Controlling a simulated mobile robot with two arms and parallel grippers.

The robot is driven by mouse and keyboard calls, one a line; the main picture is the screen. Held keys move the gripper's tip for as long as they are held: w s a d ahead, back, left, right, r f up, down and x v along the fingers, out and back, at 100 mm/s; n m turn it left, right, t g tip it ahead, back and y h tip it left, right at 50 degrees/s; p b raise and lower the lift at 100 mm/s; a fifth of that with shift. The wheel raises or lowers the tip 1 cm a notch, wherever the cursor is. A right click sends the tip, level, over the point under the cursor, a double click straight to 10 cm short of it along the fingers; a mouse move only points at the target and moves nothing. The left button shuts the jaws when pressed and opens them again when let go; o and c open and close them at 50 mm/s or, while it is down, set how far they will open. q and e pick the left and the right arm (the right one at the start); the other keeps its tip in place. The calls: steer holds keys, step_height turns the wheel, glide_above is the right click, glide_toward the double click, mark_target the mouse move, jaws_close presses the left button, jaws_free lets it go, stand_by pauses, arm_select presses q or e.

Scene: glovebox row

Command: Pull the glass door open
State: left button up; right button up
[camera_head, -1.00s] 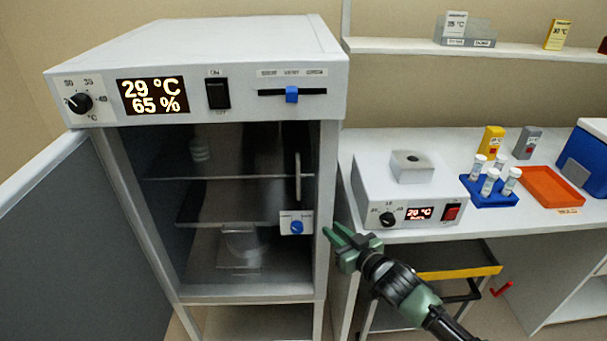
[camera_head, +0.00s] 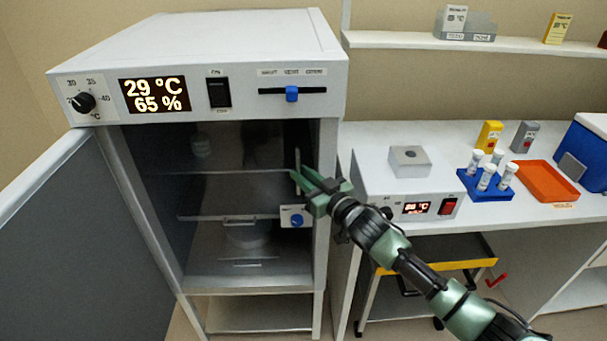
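The incubator's glass door (camera_head: 235,205) is a dark see-through pane across the chamber front and looks closed. Its slim upright handle (camera_head: 297,158) is near the right edge, partly hidden by my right gripper. A blue knob (camera_head: 297,220) on a small white plate sits just below. My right gripper (camera_head: 302,179) is at the handle, fingers pointing left and slightly apart. I cannot tell whether they touch the handle or have it between them. My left gripper is out of view.
The grey outer door (camera_head: 85,240) stands swung open on the left. To the right, a bench holds a white heater box (camera_head: 405,192), a blue tube rack (camera_head: 486,188) and an orange tray (camera_head: 545,181). A yellow-edged cart (camera_head: 440,262) is under the bench.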

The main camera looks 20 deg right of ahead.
jaws_close()
stand_by(1.4)
